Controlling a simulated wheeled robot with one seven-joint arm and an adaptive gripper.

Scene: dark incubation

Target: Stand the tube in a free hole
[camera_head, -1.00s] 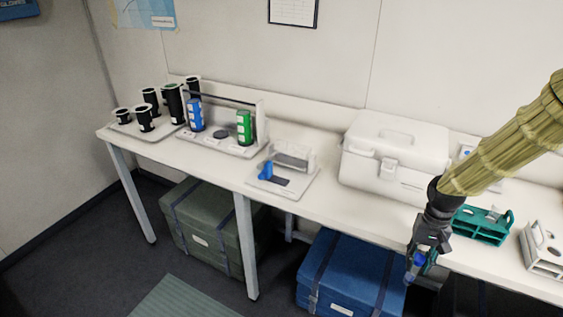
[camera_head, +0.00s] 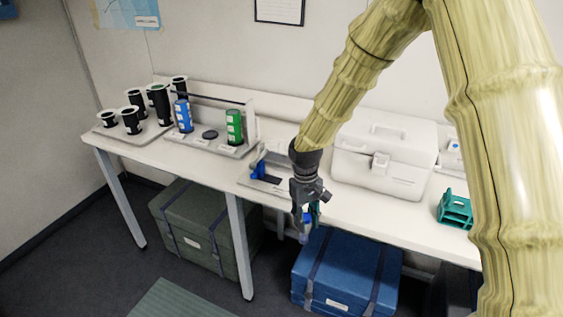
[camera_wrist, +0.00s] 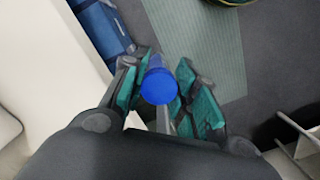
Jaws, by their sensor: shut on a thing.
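My gripper (camera_head: 306,215) is shut on the tube (camera_wrist: 158,84), whose round blue cap faces the wrist camera between the teal finger pads. In the head view the gripper hangs in front of the bench's front edge, above the blue case, with a bit of blue showing between its fingers. The rest of the tube is mostly hidden. A teal rack (camera_head: 455,209) stands on the bench at the right, partly behind my arm; I cannot make out which of its holes are free.
A white cooler box (camera_head: 385,155) stands on the bench. Left of it are a small stand with a blue part (camera_head: 258,170), a holder with blue and green canisters (camera_head: 234,127), and a tray of black cups (camera_head: 131,122). A blue case (camera_head: 345,272) and green case (camera_head: 205,225) sit below.

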